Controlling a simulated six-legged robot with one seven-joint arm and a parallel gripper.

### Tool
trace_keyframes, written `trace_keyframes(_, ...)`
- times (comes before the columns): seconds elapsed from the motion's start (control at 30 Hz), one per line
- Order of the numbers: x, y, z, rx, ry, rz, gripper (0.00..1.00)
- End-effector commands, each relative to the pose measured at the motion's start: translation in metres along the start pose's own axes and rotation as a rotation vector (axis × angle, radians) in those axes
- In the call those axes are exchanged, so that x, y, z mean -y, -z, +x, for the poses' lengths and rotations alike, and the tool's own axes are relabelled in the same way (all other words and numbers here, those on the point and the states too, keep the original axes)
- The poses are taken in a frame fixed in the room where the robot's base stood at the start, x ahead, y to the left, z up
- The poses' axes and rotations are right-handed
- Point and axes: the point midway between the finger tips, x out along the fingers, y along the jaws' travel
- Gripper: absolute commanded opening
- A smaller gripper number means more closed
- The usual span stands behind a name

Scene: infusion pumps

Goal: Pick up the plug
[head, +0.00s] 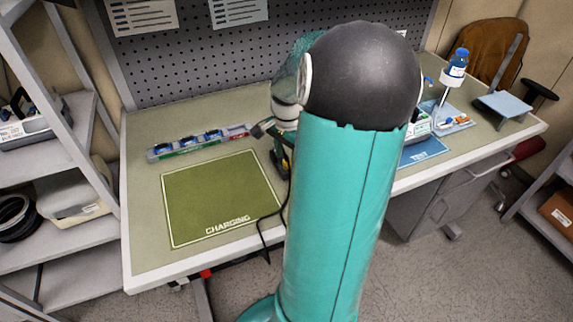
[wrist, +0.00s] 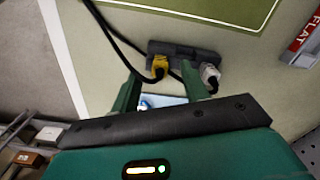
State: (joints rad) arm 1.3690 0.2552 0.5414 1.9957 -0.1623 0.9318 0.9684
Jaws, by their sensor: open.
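In the wrist view a yellow plug (wrist: 160,66) and a pale grey plug (wrist: 209,76) sit at a dark grey power strip (wrist: 185,52). Black cords run from this area. My gripper (wrist: 160,76) is open, with one green finger on each side of the yellow plug's line. The yellow plug shows between the fingertips, and the grey plug is just right of the right finger. I cannot tell whether the fingers touch anything. In the head view my arm covers most of this spot.
An olive charging mat (head: 218,198) lies left of my arm. A row of blue and white items in a holder (head: 200,142) is behind it. A black cord (head: 262,232) hangs over the table's front edge. A blue test mat (head: 418,152) is to the right.

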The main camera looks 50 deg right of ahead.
Motion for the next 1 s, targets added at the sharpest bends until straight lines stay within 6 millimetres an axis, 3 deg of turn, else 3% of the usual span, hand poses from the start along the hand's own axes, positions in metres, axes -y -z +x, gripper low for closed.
trace_keyframes(0.13, 0.000, -0.001, 0.018, 0.002, -0.001, 0.000, 0.45)
trace_keyframes(0.37, 0.001, -0.001, 0.020, 0.000, 0.000, 0.001, 0.45)
trace_keyframes(0.4, 0.001, -0.001, 0.020, 0.000, 0.000, 0.001, 0.43)
trace_keyframes(0.63, 0.001, -0.001, 0.020, 0.000, 0.000, 0.001, 0.00)
trace_keyframes(1.0, 0.001, -0.001, 0.019, -0.001, 0.000, 0.001, 0.00)
